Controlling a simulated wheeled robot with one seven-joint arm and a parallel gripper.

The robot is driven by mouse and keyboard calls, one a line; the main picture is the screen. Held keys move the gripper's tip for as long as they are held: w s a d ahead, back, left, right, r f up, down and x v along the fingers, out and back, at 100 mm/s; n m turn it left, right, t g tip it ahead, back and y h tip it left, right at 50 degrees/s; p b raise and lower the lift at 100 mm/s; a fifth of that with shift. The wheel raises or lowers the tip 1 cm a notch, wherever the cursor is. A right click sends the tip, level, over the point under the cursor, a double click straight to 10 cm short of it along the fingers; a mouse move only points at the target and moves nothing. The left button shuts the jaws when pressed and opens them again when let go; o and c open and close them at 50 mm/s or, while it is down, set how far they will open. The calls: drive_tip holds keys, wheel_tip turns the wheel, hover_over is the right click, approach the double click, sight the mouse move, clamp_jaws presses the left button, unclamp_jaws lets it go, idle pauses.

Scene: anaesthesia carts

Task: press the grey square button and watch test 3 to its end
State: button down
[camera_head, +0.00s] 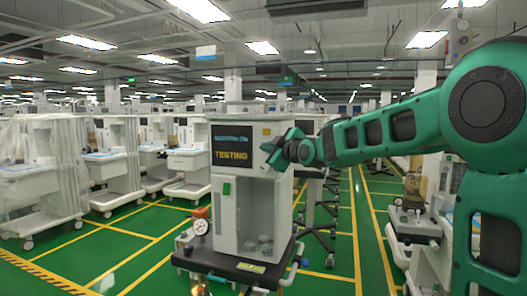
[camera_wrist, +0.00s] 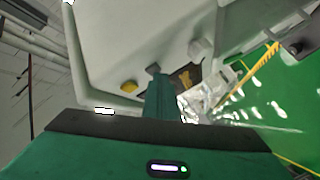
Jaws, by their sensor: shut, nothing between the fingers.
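The anaesthesia cart (camera_head: 222,190) stands in front of me. Its dark screen (camera_head: 231,137) shows a line of blue text, too small to read surely, and "TESTING" in yellow. My gripper (camera_head: 272,150) is shut and empty, at the panel just right of the screen. In the wrist view its closed fingers (camera_wrist: 160,80) point at a small dark grey square button (camera_wrist: 153,69). The tips overlap the button's lower edge in the picture; I cannot tell whether they touch it. A yellow button (camera_wrist: 129,87) is to its left.
A round gauge (camera_head: 201,226) is on the cart's left side, above its dark base (camera_head: 225,263). A white knob (camera_wrist: 200,48) juts out right of the buttons. More carts (camera_head: 110,165) stand left and behind. Green floor (camera_head: 130,245) with yellow lines is clear at front left.

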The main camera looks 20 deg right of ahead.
idle(0.4)
drive_tip(key=shift+s+a, duration=0.5)
drive_tip(key=shift+s, duration=0.2)
drive_tip(key=s+a, duration=0.1)
drive_tip(key=s, duration=0.1)
drive_tip(key=s+a, duration=0.2)
idle(0.5)
idle(0.5)
